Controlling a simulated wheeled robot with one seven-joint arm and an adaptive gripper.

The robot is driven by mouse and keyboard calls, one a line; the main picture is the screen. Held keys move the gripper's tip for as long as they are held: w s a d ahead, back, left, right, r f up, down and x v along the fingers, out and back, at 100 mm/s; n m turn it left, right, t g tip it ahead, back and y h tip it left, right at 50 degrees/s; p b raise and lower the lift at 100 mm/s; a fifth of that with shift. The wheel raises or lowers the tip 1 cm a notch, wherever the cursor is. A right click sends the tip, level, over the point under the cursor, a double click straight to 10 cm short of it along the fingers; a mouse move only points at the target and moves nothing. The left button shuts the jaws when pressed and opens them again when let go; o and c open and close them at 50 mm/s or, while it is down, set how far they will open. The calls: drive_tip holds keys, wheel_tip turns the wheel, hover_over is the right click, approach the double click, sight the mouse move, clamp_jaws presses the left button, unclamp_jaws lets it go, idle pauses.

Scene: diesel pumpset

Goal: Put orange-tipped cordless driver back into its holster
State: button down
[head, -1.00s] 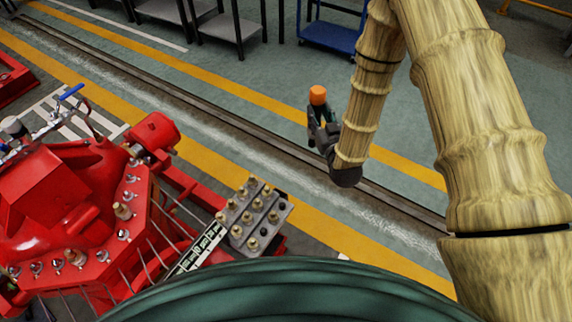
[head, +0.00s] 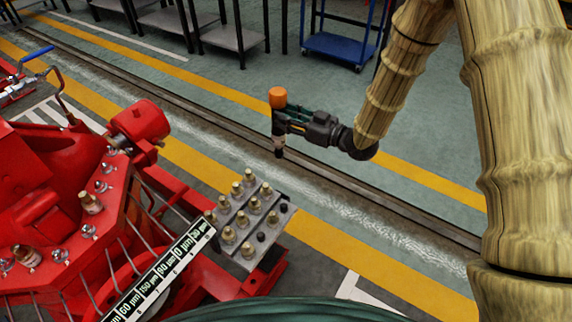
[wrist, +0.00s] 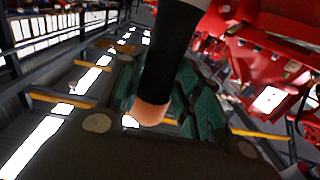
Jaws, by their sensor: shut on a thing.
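The orange-tipped driver (head: 278,98) is in my gripper (head: 292,124) in the head view. It hangs roughly upright, orange end up and dark narrow end down, in the air behind the grey block. My gripper reaches in from the right and is shut around the driver's dark middle. In the wrist view the driver (wrist: 168,62) is a dark shaft with a dull orange end, crossing the middle of the picture. I cannot make out a holster for certain in either view.
A grey block (head: 228,252) with several brass-topped pieces and dark holes stands at the red machine's (head: 60,190) right end. A marked scale strip (head: 165,272) runs beside it. A blue trolley (head: 335,45) and grey tables (head: 232,36) stand at the back. Floor to the right is open.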

drive_tip(key=s+f+n+g+y+b, duration=0.3)
drive_tip(key=s+f+n+g+b, duration=0.2)
drive_tip(key=f+g+b, duration=0.4)
drive_tip(key=shift+s+a+f+n+b, duration=0.25)
drive_tip(key=shift+n+b, duration=0.35)
drive_tip(key=shift+b, duration=1.2)
drive_tip(key=shift+r, duration=0.1)
drive_tip(key=shift+r+p, duration=0.15)
drive_tip(key=shift+p, duration=0.45)
wheel_tip(320, 180, down, 15)
drive_tip(key=b, duration=0.4)
drive_tip(key=shift+r+p, duration=0.1)
drive_tip(key=shift+p, duration=0.4)
drive_tip(key=shift+f, duration=0.2)
idle(0.5)
drive_tip(key=c, duration=0.9)
unclamp_jaws()
drive_tip(key=shift+f, duration=0.1)
